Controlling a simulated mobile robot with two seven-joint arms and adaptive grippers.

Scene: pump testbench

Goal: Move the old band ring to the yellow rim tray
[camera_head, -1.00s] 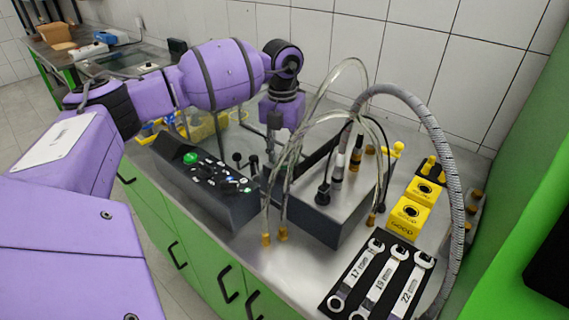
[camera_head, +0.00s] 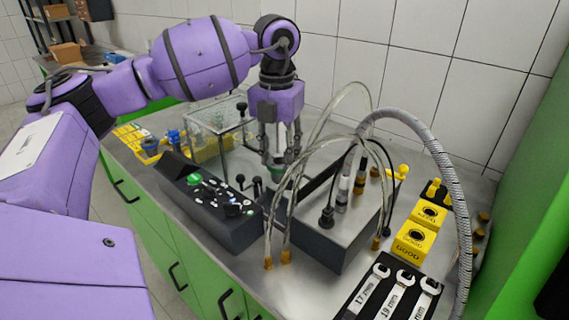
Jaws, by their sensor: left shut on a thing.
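My left gripper (camera_head: 278,158) points down at the back of the bench, behind the hoses. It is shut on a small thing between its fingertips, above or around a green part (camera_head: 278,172). The thing is too small and hidden to identify as the old band ring. Yellow trays or bins stand at the back left: one (camera_head: 150,155) with blue parts, and another yellow one (camera_head: 210,152) by a clear frame. I cannot tell which is the yellow rim tray. My right gripper is not in view.
A dark control panel (camera_head: 215,215) with buttons and small levers stands in front of the gripper. A metal box (camera_head: 330,225) with clear hoses and a thick grey hose (camera_head: 440,140) is to the right.

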